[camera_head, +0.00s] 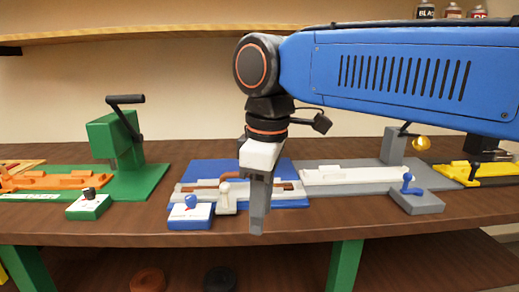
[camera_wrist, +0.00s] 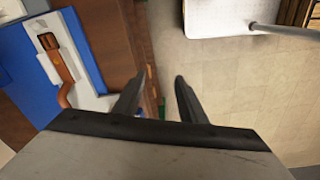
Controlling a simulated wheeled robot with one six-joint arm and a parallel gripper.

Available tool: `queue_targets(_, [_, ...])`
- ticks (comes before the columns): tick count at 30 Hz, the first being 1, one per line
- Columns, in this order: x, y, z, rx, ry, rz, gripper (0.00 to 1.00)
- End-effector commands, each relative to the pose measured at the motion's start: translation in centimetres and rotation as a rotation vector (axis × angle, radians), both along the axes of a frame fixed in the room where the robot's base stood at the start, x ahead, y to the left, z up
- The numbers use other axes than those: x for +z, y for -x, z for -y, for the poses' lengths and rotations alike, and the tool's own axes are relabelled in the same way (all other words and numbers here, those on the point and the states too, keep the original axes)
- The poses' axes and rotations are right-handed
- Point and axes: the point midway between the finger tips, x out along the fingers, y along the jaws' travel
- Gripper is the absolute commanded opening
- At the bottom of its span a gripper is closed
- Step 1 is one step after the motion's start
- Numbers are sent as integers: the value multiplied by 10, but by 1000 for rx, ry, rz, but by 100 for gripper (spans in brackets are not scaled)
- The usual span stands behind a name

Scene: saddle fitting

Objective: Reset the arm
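My gripper (camera_head: 258,222) hangs from my blue arm, fingers pointing down, in front of the workbench near its front edge. In the wrist view the two dark fingers (camera_wrist: 158,98) stand apart with nothing between them, and the floor shows beyond. The blue fixture (camera_head: 207,170) with a pale bed and a brown strap lies behind and left of the gripper. In the wrist view the brown strap (camera_wrist: 59,65) with its buckle lies on the pale bed at the left. Part of the blue fixture is hidden behind my gripper in the head view.
The wooden workbench (camera_head: 300,225) holds a green press (camera_head: 115,145) at left, a grey station (camera_head: 375,175) and a yellow fixture (camera_head: 478,172) at right. Control boxes with levers stand along the front. A shelf (camera_head: 150,33) runs above. Open floor (camera_wrist: 240,90) lies before the bench.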

Motion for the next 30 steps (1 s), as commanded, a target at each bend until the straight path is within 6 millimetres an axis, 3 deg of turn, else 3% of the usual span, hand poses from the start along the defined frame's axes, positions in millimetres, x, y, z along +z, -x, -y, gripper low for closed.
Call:
queue_targets(6, [-29, -12, 68, -243, -48, 39, 38])
queue_targets(14, [-71, -10, 143, -543, -107, 92, 38])
queue_targets(24, [-135, 15, 227, -930, -184, 176, 38])
queue_targets(30, [-173, 36, 264, -1139, -225, 226, 38])
